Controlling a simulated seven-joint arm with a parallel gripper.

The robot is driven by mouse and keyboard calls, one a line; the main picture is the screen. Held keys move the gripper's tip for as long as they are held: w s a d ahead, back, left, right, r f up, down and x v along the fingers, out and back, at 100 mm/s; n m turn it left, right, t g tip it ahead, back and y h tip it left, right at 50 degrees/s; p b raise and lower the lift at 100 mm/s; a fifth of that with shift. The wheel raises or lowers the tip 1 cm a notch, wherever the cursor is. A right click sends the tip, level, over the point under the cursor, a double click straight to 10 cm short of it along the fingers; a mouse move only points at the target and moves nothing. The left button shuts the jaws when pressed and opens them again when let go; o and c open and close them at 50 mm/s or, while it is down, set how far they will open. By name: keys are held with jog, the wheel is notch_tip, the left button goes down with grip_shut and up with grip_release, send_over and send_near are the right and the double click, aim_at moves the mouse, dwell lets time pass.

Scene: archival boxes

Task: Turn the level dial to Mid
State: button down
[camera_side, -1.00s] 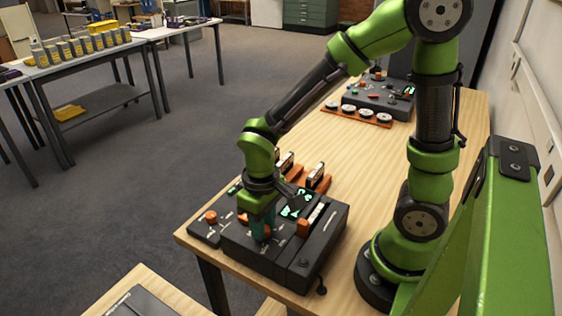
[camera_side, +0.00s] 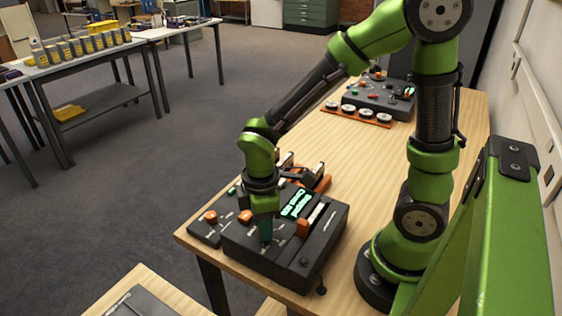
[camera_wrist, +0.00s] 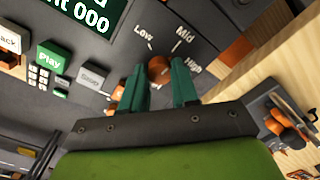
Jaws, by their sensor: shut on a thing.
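The level dial (camera_wrist: 158,69) is a round orange-brown knob on a dark panel, with Low, Mid and High printed around it in the wrist view. My gripper (camera_wrist: 159,88) has its green fingertips on either side of the dial, shut on it. The dial's pointer is too unclear to read. In the side view my gripper (camera_side: 265,230) points down at the top of the dark machine (camera_side: 262,256), and the dial is hidden there.
A lit display (camera_side: 297,204), an orange block (camera_side: 303,228) and other orange knobs (camera_side: 211,217) lie close around my gripper. A green Play button (camera_wrist: 52,55) shows in the wrist view.

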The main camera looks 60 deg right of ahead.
jog(key=shift+n, duration=0.5)
jog(key=c, duration=0.8)
grip_release()
jog(key=shift+c, duration=0.2)
notch_tip(320, 180, up, 17)
